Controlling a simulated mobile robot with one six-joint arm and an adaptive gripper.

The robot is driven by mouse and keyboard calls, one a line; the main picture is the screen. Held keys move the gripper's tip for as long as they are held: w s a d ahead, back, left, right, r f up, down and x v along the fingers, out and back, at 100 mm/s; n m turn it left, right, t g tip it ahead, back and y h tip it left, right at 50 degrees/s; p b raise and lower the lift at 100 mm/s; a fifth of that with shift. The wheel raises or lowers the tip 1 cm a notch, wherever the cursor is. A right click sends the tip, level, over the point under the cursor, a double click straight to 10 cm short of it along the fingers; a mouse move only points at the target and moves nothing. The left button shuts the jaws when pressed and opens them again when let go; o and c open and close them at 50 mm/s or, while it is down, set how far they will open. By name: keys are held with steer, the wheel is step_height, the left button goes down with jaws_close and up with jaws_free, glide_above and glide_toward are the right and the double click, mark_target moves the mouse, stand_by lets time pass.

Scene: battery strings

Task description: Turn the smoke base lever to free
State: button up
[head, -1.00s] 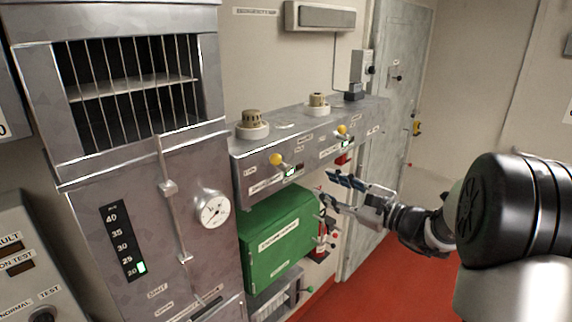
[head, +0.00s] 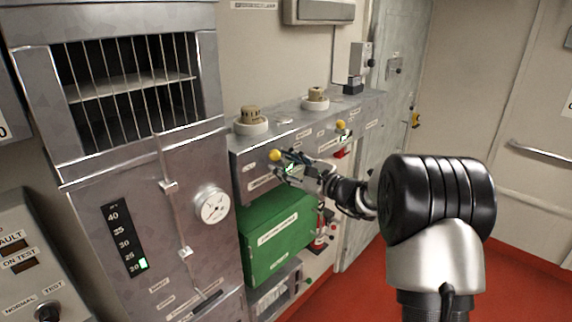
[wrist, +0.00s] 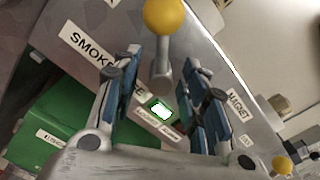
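The smoke base lever has a yellow ball (wrist: 164,14) on a short metal stem and stands out from the grey panel. In the head view its yellow ball (head: 275,155) is at the panel's left part. A label reading "SMOKE", partly hidden by a finger, is beside it in the wrist view (wrist: 90,55). My gripper (wrist: 165,75) is open, with its blue-padded fingers apart on either side of the lever's stem in the picture; I see no contact. In the head view my gripper (head: 288,168) is just right of and below the ball. A small lit green indicator (wrist: 160,109) shows between the fingers.
A second yellow-ball lever (head: 341,125) is further right on the panel, near a "MAGNET" label (wrist: 238,109). Two round detectors, a left one (head: 250,120) and a right one (head: 315,98), sit on the ledge. A green box (head: 275,235) hangs below. A gauge (head: 211,206) is left.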

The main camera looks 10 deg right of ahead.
steer(key=shift+c, duration=0.4)
jaws_close()
stand_by(0.4)
